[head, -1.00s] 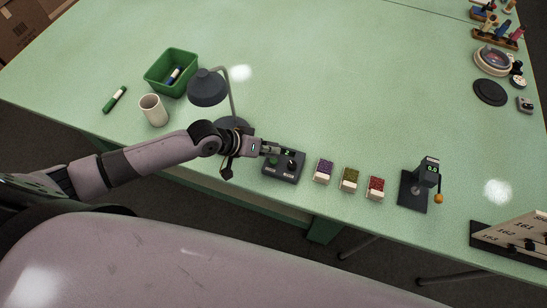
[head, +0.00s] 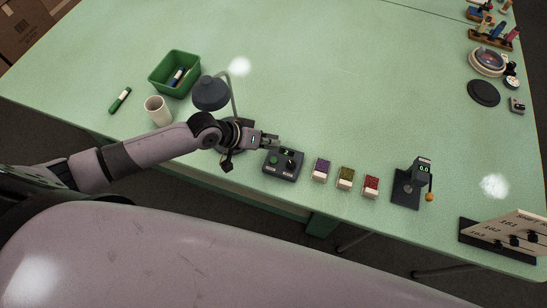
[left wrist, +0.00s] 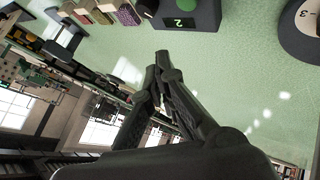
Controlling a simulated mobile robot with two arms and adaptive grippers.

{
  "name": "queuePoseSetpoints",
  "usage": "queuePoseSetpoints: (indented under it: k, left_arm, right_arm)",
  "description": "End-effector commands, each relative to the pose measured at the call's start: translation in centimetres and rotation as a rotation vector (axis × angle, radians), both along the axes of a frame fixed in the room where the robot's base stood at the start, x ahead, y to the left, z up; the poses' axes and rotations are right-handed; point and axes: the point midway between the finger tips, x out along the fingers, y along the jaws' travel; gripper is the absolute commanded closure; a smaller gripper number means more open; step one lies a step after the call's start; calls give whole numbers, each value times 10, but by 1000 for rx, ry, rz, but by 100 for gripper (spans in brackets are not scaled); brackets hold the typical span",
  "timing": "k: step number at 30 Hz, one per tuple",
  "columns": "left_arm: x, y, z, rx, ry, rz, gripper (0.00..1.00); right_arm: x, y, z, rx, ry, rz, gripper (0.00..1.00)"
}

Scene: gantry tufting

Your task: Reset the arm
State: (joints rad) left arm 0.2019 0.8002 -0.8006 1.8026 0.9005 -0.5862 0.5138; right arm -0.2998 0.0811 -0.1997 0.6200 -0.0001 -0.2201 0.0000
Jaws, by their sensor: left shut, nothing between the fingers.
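My left arm reaches in from the left over the green table (head: 340,70) in the head view. My left gripper (head: 276,141) is shut and empty, just above and left of a dark control box (head: 284,164) with a green button and a black knob. In the left wrist view the gripper's fingers (left wrist: 163,58) meet at their tips with nothing between them. The control box (left wrist: 188,14) shows there upside down, with a green "2" on its display. My right gripper is not in view.
A grey desk lamp (head: 211,93) stands close behind my left arm. A white cup (head: 158,111), green bin (head: 174,72) and marker (head: 120,100) are at left.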

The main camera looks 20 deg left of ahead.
Motion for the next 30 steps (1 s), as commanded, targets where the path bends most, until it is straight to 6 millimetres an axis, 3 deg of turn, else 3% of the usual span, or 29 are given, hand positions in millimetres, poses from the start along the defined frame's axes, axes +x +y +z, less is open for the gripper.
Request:
queuePoseSetpoints:
  k: [13, 16, 19, 21, 26, 30]
  left_arm:
    - [-4, -5, 0, 2, -1, -11, 100]
    - [-22, -27, 3, 18, -11, -64, 100]
    - [-54, -56, 12, 73, -42, -140, 100]
    - [-74, -63, 21, 139, -65, -166, 100]
    - [-104, -39, 33, 297, -58, -142, 100]
    - [-129, -7, 38, 409, -5, -92, 100]
  right_arm:
    - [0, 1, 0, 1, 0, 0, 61]
    - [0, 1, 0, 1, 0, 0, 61]
    - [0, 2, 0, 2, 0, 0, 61]
    - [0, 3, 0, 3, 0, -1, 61]
    - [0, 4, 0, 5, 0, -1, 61]
    - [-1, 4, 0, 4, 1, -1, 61]
